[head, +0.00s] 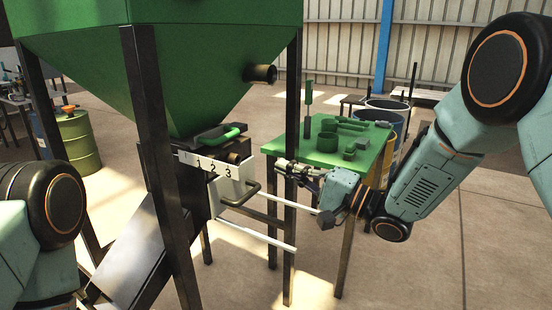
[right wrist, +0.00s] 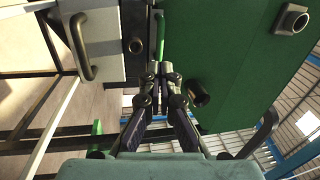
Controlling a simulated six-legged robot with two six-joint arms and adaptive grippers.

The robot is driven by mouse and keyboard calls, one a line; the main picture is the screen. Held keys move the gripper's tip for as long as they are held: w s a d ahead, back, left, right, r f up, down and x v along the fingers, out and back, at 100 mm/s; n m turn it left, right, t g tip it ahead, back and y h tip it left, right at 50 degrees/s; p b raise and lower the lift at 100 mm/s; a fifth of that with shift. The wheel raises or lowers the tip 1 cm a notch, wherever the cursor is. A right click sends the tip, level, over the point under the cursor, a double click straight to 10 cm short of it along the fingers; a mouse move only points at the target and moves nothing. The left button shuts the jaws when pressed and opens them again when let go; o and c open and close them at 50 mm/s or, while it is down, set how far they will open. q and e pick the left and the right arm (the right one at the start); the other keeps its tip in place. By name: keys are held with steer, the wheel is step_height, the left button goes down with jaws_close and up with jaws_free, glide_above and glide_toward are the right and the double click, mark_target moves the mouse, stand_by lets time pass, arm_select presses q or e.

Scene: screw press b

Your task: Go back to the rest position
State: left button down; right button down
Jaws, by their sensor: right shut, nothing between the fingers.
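My right gripper (head: 284,166) is shut and empty, in front of the green table and to the right of the numbered plate. In the right wrist view its fingers (right wrist: 160,72) are together, with the green lever (right wrist: 160,35) beyond the tips. The lever (head: 223,136) sits below the green hopper (head: 190,60), above a white plate marked 1, 2, 3 (head: 208,165). A gap to the lever shows in the head view. Only part of my left arm shows at the lower left; my left gripper is out of view.
A white box with a dark handle (head: 240,194) hangs under the plate, and white rails stick out beside it. Dark hopper legs (head: 160,160) stand close by. The green table (head: 290,145) holds several green items. Barrels (head: 386,106) stand behind it. Floor at front right is clear.

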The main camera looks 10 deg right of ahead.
steer(key=s+d+f+n+h, duration=0.2)
steer(key=d+f+h, duration=0.15)
steer(key=f, duration=0.45)
steer(key=s+d+f+n+g+h, duration=0.1)
steer(key=s+d+f+h, duration=0.15)
steer(key=f+h, duration=0.35)
steer(key=s+d+f+n+h, duration=0.2)
steer(key=s+d+f+h, duration=0.1)
steer(key=f, duration=0.6)
steer(key=s+d+f+g+h, duration=0.1)
steer(key=s+f+g, duration=0.2)
steer(key=s, duration=0.8)
steer(key=s+d+f+g+h, duration=0.1)
steer(key=s+d+f+g, duration=0.1)
steer(key=s+f+g, duration=0.2)
steer(key=s+d+f+n+g+h, duration=0.1)
steer(key=s+f, duration=0.7)
steer(key=s, duration=1.1)
steer(key=shift+s+d+g+h, duration=0.4)
steer(key=shift+d+g, duration=0.3)
steer(key=shift+g, duration=0.5)
steer(key=shift+w, duration=0.1)
